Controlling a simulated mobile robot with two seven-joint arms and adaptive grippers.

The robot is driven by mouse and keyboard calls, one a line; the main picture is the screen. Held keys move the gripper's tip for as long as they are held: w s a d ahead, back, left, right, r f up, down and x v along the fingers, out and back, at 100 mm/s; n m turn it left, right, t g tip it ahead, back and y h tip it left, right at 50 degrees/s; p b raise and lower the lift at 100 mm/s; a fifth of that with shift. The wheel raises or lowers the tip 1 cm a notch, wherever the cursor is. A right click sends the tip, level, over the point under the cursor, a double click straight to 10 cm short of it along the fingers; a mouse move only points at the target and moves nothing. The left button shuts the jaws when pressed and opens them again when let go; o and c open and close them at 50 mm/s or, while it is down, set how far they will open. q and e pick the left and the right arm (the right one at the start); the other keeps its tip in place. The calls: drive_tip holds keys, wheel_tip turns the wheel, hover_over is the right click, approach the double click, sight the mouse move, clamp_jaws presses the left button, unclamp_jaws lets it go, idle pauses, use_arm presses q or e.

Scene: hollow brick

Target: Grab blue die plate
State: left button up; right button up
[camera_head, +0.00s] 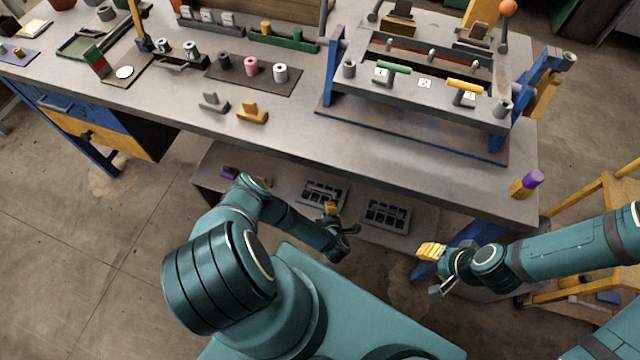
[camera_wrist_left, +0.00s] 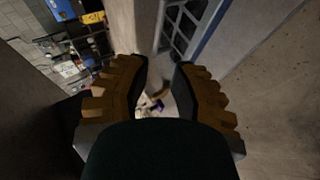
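Two dark die plates with grid openings lie on the low shelf under the bench. The left one (camera_head: 322,193) has a bluish edge; the right one (camera_head: 386,214) looks grey. My left gripper (camera_head: 333,212) is in front of the shelf, close to the plates, and partly hidden by its own wrist. In the left wrist view the left gripper (camera_wrist_left: 161,75) is open and empty, with a blue-edged grid plate (camera_wrist_left: 186,32) beyond its fingertips. My right gripper (camera_head: 431,256) is to the right, away from the plates; its finger gap is unclear.
The bench top (camera_head: 300,130) overhangs the low shelf (camera_head: 285,208). A blue-framed press (camera_head: 425,105) stands on the bench. A purple-topped yellow block (camera_head: 526,184) is at the bench's right corner. A yellow cart (camera_head: 600,195) stands at the right.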

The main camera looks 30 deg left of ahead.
sight(322, 189)
use_arm(q)
drive_tip(key=b+x, duration=0.3)
drive_tip(key=x, duration=0.6)
drive_tip(key=shift+w+a+r, duration=0.1)
drive_tip(key=shift+a, duration=0.05)
drive_tip(key=b+x, duration=0.2)
drive_tip(key=x, duration=0.2)
drive_tip(key=shift+w+a+f, duration=0.1)
drive_tip(key=shift+a+f, duration=0.15)
drive_tip(key=shift+a, duration=0.1)
drive_tip(key=shift+w+a, duration=0.15)
drive_tip(key=shift+w, duration=0.05)
use_arm(e)
drive_tip(key=f, duration=0.1)
drive_tip(key=w+f, duration=0.1)
drive_tip(key=f, duration=0.3)
drive_tip(key=shift+w+a+f, duration=0.15)
drive_tip(key=shift+w+a, duration=0.05)
drive_tip(key=shift+w, duration=0.15)
use_arm(q)
clamp_jaws()
